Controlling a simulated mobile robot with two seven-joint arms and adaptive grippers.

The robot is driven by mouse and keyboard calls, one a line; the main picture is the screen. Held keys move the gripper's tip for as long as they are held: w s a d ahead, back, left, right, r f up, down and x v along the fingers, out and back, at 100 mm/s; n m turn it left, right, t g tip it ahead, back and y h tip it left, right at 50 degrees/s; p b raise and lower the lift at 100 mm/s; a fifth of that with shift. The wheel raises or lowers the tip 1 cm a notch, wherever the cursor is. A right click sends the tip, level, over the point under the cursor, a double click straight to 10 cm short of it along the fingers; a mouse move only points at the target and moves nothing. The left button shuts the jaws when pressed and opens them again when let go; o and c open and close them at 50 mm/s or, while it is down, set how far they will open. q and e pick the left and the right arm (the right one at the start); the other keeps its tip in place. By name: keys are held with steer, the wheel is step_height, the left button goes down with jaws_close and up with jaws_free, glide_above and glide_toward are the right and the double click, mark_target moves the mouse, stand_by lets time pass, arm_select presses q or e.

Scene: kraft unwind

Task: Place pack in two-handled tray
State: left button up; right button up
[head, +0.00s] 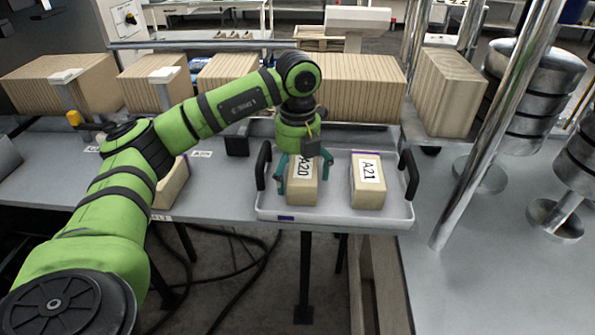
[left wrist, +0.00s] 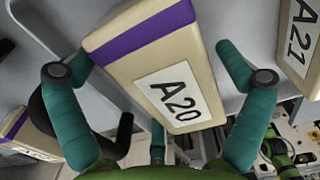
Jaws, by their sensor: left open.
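The two-handled tray (head: 335,216) is shallow and light grey, with a black handle at each end. Pack A20 (head: 300,192), a tan block with a white label and purple band, stands in its left half. Pack A21 (head: 368,182) stands in its right half, apart from A20. My left gripper (head: 303,172) is open over A20, its teal fingers on either side. In the left wrist view A20 (left wrist: 150,60) lies between the spread fingers, with no clear grip on it. Another tan pack (head: 172,186) sits left of the tray, partly hidden by my left arm. My right gripper is out of view.
Large ribbed tan stacks (head: 360,88) stand along the back of the table. A metal post (head: 497,125) and dark stacked discs (head: 530,85) rise at the right. Bare grey table (head: 222,190) lies between the tray and the left pack.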

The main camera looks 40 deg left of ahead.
mark_target(298, 163)
arm_select(q)
steer(key=shift+r, duration=0.1)
steer(key=shift+r, duration=0.2)
step_height(298, 163, up, 4)
steer(key=shift+r+b, duration=0.15)
steer(key=shift+b, duration=0.75)
step_height(298, 163, up, 8)
steer(key=p, duration=0.1)
steer(key=shift+f, duration=0.25)
